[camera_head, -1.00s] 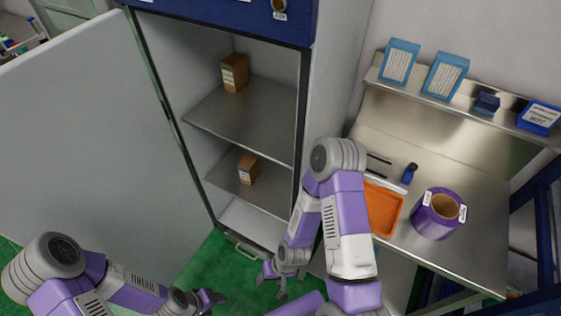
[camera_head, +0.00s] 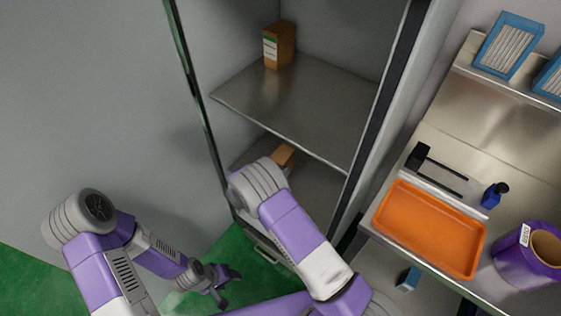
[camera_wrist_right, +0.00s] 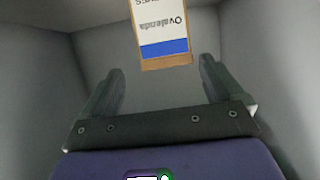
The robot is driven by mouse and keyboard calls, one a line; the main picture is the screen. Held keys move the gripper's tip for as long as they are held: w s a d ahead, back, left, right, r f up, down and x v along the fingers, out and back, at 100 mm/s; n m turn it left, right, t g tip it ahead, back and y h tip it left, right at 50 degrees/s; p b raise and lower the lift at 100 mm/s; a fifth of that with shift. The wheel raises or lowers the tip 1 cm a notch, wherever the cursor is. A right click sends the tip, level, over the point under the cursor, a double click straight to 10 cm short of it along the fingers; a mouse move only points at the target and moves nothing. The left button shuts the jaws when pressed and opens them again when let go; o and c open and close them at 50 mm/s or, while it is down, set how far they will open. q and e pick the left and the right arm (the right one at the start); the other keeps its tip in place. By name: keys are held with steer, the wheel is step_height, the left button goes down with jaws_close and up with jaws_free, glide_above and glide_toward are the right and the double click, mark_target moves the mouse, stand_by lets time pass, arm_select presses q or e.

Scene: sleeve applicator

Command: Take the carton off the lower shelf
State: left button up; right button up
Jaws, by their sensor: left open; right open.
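The lower-shelf carton (camera_head: 285,155) is a small brown box, mostly hidden behind my right arm in the head view. In the right wrist view a carton (camera_wrist_right: 163,30) with a white label and blue band stands just ahead, between and beyond the fingertips. My right gripper (camera_wrist_right: 161,68) is open and empty, facing this carton; my arm hides it in the head view. My left gripper (camera_head: 222,284) is open and empty, low in front of the cabinet over the green floor. The lower shelf (camera_head: 318,200) shows to the right of my right arm.
Another carton (camera_head: 279,46) with a green-banded label stands on the upper shelf (camera_head: 310,105). The open cabinet door (camera_head: 90,110) fills the left. A bench at right holds an orange tray (camera_head: 430,228), a purple roll (camera_head: 520,262) and a blue bottle (camera_head: 494,195).

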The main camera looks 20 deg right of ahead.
mark_target(282, 156)
steer(key=b+x, duration=0.1)
steer(key=x, duration=0.1)
steer(key=b+x, duration=0.1)
steer(key=x, duration=0.4)
steer(key=shift+w+f+b, duration=0.1)
steer(key=shift+w+b, duration=0.3)
steer(key=shift+w, duration=0.15)
steer(key=c, duration=1.3)
